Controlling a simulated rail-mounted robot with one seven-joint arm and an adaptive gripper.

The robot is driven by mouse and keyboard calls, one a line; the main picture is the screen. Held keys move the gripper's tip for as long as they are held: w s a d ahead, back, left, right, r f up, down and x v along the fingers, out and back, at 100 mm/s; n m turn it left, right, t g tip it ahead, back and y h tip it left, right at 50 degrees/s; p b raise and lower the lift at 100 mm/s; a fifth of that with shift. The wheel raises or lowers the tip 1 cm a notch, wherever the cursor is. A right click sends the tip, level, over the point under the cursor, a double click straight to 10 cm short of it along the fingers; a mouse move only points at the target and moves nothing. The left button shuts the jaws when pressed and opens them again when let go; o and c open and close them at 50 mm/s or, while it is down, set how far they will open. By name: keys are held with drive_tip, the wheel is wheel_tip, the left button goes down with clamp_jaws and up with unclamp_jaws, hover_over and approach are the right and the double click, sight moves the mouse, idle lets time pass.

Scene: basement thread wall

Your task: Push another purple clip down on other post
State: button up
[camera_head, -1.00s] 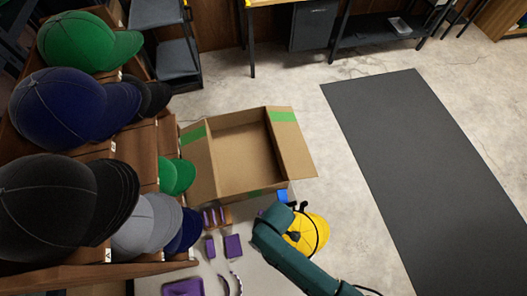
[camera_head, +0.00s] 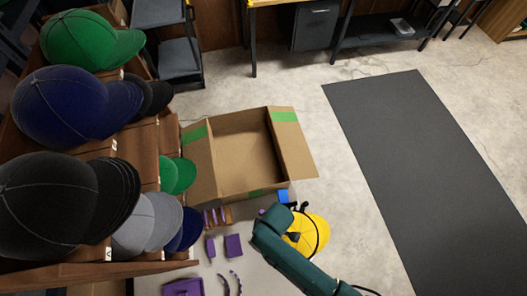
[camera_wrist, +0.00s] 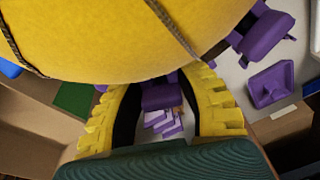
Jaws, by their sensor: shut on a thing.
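My gripper's yellow body (camera_head: 308,236) is over the right side of the pale work surface, and its fingertips are hidden in the head view. In the wrist view my gripper (camera_wrist: 160,108) has its ridged yellow fingers around a purple clip (camera_wrist: 160,95), which it is shut on. Several lighter purple pieces (camera_wrist: 166,123) show below it between the fingers. I cannot tell which posts carry clips, or whether the held clip touches a post.
Loose purple parts (camera_head: 233,246) and a purple tray-like piece (camera_head: 183,287) lie on the pale surface. An open cardboard box (camera_head: 203,163) is behind, near a small blue object (camera_head: 283,196). Shelves of caps (camera_head: 65,105) crowd the left. Floor with a dark mat (camera_head: 425,165) is clear.

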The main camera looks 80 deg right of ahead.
drive_tip(key=o, duration=0.8)
drive_tip(key=r, duration=0.4)
drive_tip(key=s+r, duration=0.1)
drive_tip(key=r, duration=0.3)
drive_tip(key=s+d+r, duration=0.1)
drive_tip(key=r, duration=0.2)
drive_tip(key=shift+r, duration=0.4)
